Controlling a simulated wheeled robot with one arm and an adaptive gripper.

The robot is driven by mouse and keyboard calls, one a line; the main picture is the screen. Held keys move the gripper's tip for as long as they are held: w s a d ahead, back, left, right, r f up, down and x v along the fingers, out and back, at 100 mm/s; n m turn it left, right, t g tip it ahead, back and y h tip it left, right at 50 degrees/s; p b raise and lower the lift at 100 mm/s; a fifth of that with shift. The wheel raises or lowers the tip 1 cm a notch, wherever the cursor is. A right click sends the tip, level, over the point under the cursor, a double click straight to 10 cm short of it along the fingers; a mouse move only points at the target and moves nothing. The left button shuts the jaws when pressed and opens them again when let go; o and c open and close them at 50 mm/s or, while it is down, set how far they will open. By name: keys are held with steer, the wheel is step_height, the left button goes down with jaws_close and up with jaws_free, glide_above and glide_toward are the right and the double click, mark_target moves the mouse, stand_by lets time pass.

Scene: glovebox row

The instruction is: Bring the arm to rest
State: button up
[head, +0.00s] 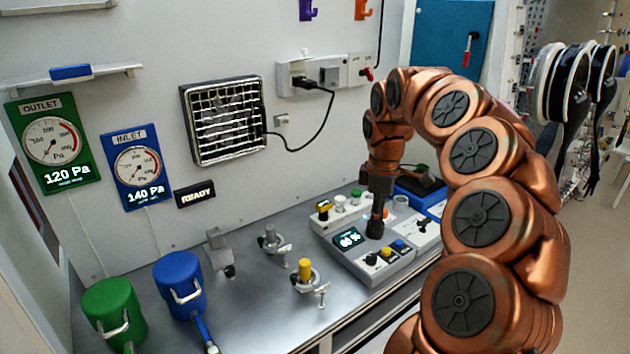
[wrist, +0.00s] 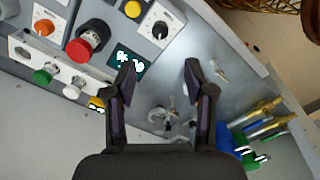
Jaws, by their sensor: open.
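My gripper (wrist: 160,75) is open and empty in the wrist view, its two dark fingers apart with bench surface showing between them. In the head view my gripper (head: 376,222) points down over the grey control panel (head: 372,268), in front of part of it. From the head view I cannot tell how far it is above the panel. My copper-coloured arm arches from the lower right up and over to the panel.
A green canister (head: 113,310) and a blue canister (head: 180,283) stand at the bench's left. A yellow-topped fitting (head: 305,270) is left of the panel. A red knob (wrist: 82,48) rises from the panel. A black cable (head: 322,125) hangs on the wall.

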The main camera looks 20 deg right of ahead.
steer(key=s+a+r+m, duration=0.2)
steer(key=s+a, duration=0.8)
steer(key=a, duration=0.4)
steer(key=s+a+f+m, duration=0.2)
steer(key=s, duration=0.5)
steer(key=s+a+f+m+g, duration=0.1)
steer(key=s+a+f+m, duration=0.1)
steer(key=s, duration=0.4)
steer(key=s+a+f+m+g, duration=0.1)
steer(key=s+a+f+m, duration=0.1)
steer(key=s+f+m, duration=0.2)
steer(key=s, duration=0.3)
steer(key=shift+s+a+f, duration=0.25)
steer(key=shift+s+a, duration=0.05)
steer(key=shift+a, duration=0.1)
steer(key=shift+c, duration=0.2)
